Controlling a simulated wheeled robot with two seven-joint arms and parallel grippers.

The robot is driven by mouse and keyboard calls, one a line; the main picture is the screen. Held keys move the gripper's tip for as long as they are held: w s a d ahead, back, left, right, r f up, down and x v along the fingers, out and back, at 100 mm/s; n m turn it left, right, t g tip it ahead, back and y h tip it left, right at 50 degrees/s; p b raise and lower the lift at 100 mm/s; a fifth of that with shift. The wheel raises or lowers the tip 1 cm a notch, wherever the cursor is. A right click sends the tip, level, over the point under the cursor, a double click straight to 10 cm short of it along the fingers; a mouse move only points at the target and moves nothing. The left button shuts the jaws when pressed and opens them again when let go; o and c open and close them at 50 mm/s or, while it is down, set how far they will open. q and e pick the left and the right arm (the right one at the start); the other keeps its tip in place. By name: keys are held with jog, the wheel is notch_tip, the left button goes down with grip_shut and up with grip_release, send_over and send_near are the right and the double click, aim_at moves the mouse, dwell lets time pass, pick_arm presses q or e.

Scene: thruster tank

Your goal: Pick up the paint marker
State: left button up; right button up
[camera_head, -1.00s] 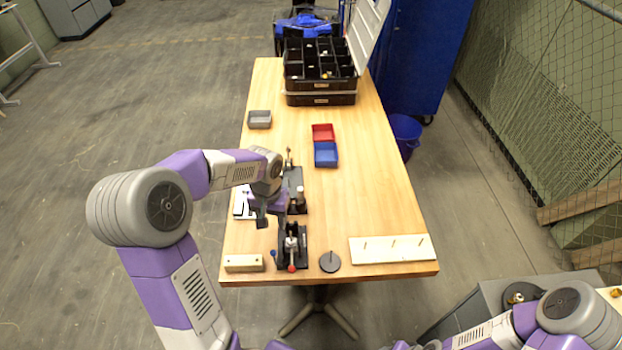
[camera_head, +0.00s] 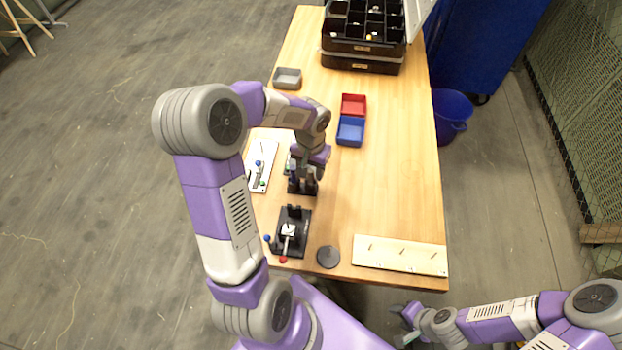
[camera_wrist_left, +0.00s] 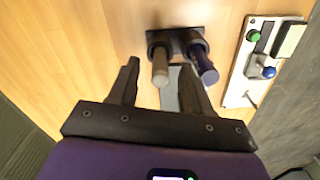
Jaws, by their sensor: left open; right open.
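Two upright cylinders stand in a black holder (camera_wrist_left: 178,32) in the left wrist view. One is grey-brown (camera_wrist_left: 160,70), the other dark blue (camera_wrist_left: 205,66); I cannot tell for sure which is the paint marker. My left gripper (camera_head: 303,182) is open over the holder in the head view, hiding much of it. In the left wrist view its fingers (camera_wrist_left: 160,68) lie either side of the grey-brown cylinder in the picture, with the blue one past the right finger. Contact cannot be told. My right gripper (camera_head: 404,322) is open and empty, off the table's front edge.
A black clamp fixture (camera_head: 291,232), dark disc (camera_head: 328,257) and pegged board (camera_head: 400,255) lie near the front. A white switch panel (camera_head: 262,167) is at left. Red (camera_head: 353,105) and blue (camera_head: 350,131) bins and a grey bin (camera_head: 287,78) stand farther back.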

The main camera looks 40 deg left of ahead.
pick_arm(q)
notch_tip(320, 180, down, 2)
jog(key=shift+f, duration=0.25)
grip_shut()
jog(key=shift+r, duration=0.15)
notch_tip(320, 180, up, 9)
jog(key=p, duration=0.2)
jog(key=shift+w+r+p, duration=0.1)
jog(key=shift+r+p, duration=0.1)
jog(key=shift+p, duration=0.1)
jog(key=shift+r, duration=0.25)
